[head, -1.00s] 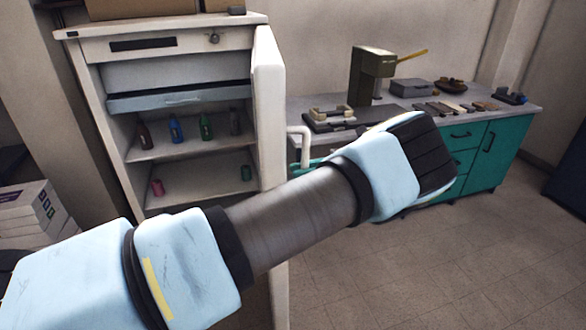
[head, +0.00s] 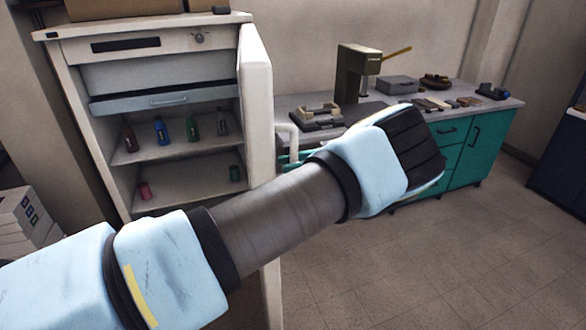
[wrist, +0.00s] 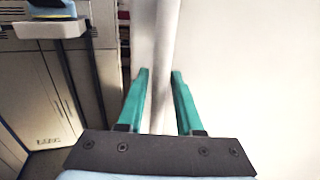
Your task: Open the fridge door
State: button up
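The white fridge (head: 85,150) stands at the left in the head view, and its inside with shelves shows. Its door (head: 257,100) is swung wide open on the right side and is seen nearly edge-on. A white bar handle (head: 292,139) sticks out from the door's outer face. My gripper (head: 290,163) is at this handle, partly hidden behind my arm. In the wrist view the handle (wrist: 162,95) runs between the two teal fingers of my gripper (wrist: 160,73). The fingers stand apart around the bar, and a gap shows on the left.
Several bottles and cans stand on the fridge shelves (head: 180,146). A teal cabinet (head: 480,150) with a grey worktop, a coffee machine (head: 355,75) and small items stands at the right. White boxes (head: 22,215) lie at the lower left. The floor at the right is clear.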

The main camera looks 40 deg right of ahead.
aim_at(293, 127)
notch_tip(293, 127, up, 9)
jog(key=shift+f+b, duration=0.1)
jog(key=shift+b, duration=0.85)
